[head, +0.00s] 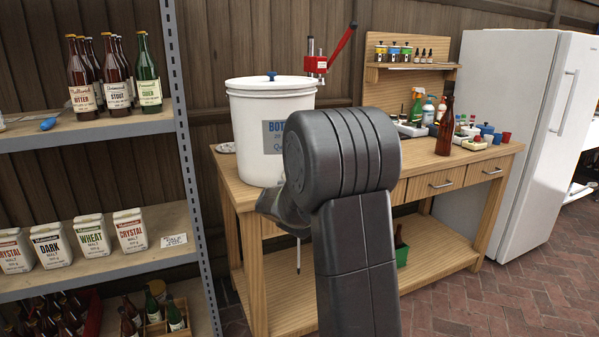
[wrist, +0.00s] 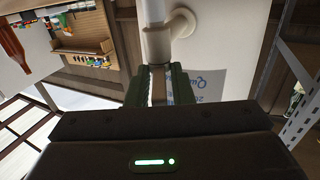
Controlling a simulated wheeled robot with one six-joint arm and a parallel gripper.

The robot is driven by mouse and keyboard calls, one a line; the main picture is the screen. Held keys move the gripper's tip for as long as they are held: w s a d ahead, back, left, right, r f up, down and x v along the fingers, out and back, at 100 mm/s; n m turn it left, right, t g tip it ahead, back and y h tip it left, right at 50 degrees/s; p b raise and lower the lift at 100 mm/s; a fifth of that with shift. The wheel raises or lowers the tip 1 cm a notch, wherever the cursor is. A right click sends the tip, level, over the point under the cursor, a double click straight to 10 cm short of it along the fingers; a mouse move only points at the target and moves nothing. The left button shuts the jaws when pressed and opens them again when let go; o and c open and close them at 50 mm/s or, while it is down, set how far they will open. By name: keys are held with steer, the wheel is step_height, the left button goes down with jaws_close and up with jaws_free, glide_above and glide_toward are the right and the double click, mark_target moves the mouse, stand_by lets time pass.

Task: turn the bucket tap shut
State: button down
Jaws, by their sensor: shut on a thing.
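The white bucket (head: 250,112) stands on the left end of the wooden workbench, lid on, partly hidden by my arm. In the wrist view its wall (wrist: 225,45) fills the upper right, with part of a blue-lettered label. The bucket tap (wrist: 157,42) is a pale upright tube joined to the wall by a round fitting. My gripper (wrist: 158,88) is at the tap, its two dark fingers closed on the end of the tap. The tap handle's exact angle is hard to tell. In the head view my arm hides the tap and the fingers.
A red-handled capper (head: 320,62) stands behind the bucket. A brown bottle (head: 445,128) and several small containers stand on the bench's right part. A metal shelf (head: 180,130) with bottles and malt tins is at left, a white fridge (head: 510,130) at right.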

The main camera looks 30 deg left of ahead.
steer(key=shift+w+a+m+g+h+p, duration=0.1)
steer(key=shift+a+m+g+h+p, duration=0.3)
steer(key=shift+m+h+p, duration=2.35)
steer(key=shift+a+m+g+h+p, duration=0.25)
steer(key=shift+a+m+h+p, duration=0.3)
steer(key=shift+m+h+p, duration=2.15)
steer(key=shift+w+a+m+g+h+p, duration=0.1)
steer(key=shift+a+m+g+h+p, duration=0.6)
steer(key=shift+h+p, duration=2.3)
steer(key=shift+d+m+t+h+b, duration=0.25)
steer(key=shift+m+h+b, duration=0.1)
steer(key=shift+h+b, duration=0.7)
steer(key=c, duration=1.5)
jaws_free()
